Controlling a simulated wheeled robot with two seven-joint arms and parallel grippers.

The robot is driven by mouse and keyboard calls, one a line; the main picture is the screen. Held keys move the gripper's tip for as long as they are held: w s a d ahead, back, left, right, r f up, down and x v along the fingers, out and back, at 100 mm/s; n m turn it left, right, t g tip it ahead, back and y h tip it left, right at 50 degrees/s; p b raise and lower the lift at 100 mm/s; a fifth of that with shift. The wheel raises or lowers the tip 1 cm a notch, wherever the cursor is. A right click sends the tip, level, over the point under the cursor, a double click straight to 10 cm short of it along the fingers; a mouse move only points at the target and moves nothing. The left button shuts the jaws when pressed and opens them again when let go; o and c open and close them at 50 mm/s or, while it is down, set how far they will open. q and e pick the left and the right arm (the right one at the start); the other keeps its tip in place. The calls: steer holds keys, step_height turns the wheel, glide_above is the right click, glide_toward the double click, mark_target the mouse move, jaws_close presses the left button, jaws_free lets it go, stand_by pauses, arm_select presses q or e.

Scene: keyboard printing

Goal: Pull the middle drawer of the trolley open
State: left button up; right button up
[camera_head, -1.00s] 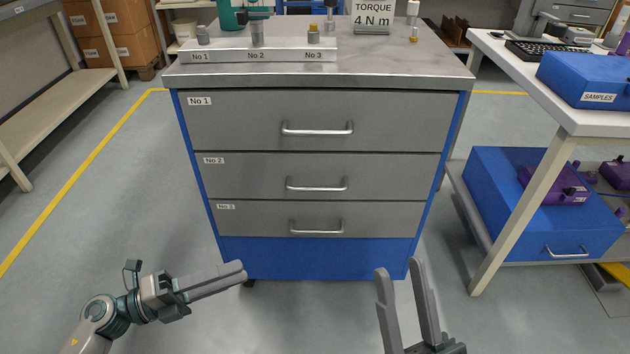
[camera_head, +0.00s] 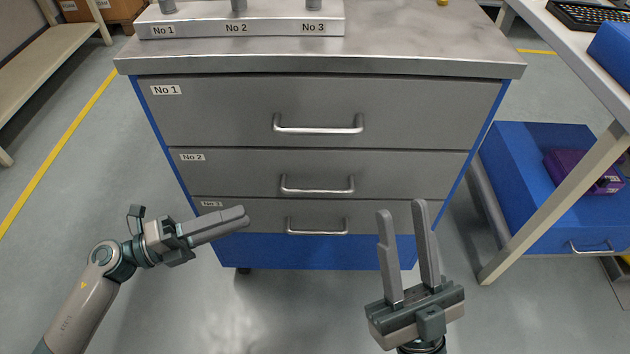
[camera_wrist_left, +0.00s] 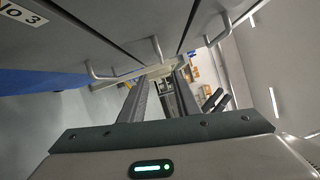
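The grey and blue trolley (camera_head: 318,251) stands ahead with several drawers, all shut. The middle drawer (camera_head: 230,174), labelled No 2, has a silver bar handle (camera_head: 317,190). In the left wrist view, drawer handles (camera_wrist_left: 155,50) show beyond the fingers, with the No 3 label at top left. My left gripper (camera_head: 245,216) is in front of the lower left of the trolley, left of the handles and apart from them. Its fingers (camera_wrist_left: 160,78) are spread and empty. My right gripper (camera_head: 401,208) points up in front of the trolley's lower right, open and empty.
The top drawer handle (camera_head: 318,128) and bottom drawer handle (camera_head: 317,231) stick out above and below. A white table (camera_head: 545,36) stands at the right, with a blue drawer box (camera_head: 524,170) beneath it. A rack labelled No 1 to No 3 (camera_head: 190,29) sits on the trolley top.

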mark_target(315, 192)
arm_select(q)
steer(key=shift+d, duration=0.1)
steer(key=x, duration=1.7)
steer(key=shift+w+d+r, duration=0.1)
steer(key=shift+d, duration=0.05)
jaws_close()
